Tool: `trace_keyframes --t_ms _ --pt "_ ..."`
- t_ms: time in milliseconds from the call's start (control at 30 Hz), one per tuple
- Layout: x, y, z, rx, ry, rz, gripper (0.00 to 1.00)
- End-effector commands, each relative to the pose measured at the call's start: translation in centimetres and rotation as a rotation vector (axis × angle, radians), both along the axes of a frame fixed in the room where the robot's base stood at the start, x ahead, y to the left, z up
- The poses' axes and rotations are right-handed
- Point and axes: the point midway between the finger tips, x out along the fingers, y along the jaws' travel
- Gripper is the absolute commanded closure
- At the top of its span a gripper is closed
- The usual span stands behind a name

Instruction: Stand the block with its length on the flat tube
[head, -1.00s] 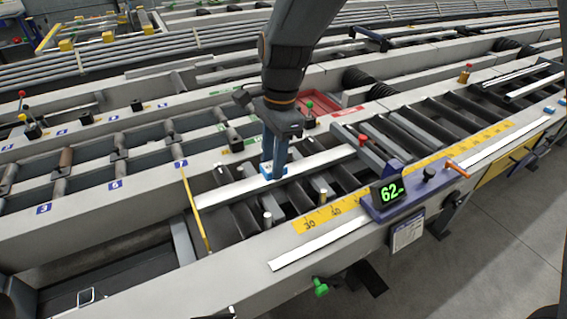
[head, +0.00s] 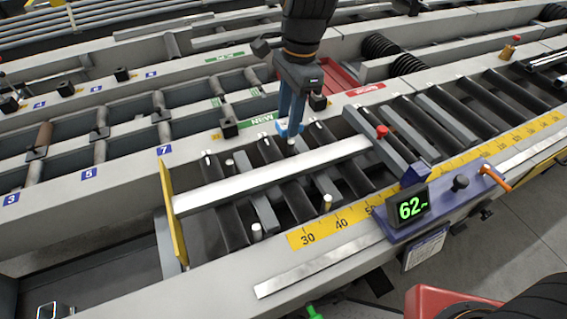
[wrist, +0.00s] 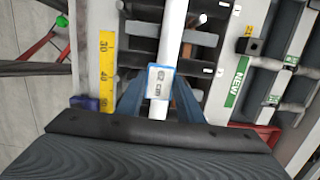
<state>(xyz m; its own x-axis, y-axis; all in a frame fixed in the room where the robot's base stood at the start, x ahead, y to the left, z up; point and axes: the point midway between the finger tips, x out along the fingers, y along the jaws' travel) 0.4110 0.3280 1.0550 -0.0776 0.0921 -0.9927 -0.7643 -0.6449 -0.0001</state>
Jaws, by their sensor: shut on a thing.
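The block (head: 283,128), blue-edged with a white label, is held between the fingertips of my gripper (head: 290,126). In the wrist view the block (wrist: 160,79) shows a label that appears to read 62 cm, and the fingers of my gripper (wrist: 160,93) close on its two sides. The flat tube (head: 265,174) is a long pale bar lying across the rollers, its left end by the yellow stop plate (head: 173,212). In the wrist view the tube (wrist: 173,25) runs behind the block. The block appears raised above the tube; the exact gap is hard to tell.
A blue-based stop with a green display reading 62 (head: 411,208) stands at the tube's right end. A yellow scale (head: 342,222) runs along the front rail. Grey rollers and short pins lie around the tube. A red tray (head: 340,75) is behind.

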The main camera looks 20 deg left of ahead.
Motion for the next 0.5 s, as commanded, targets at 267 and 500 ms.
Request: trace_keyframes --t_ms 267,500 --pt "0.8 0.1 -3.1 0.0 0.0 0.003 0.88" --pt "1.6 0.1 -5.9 0.0 0.0 0.001 0.88"
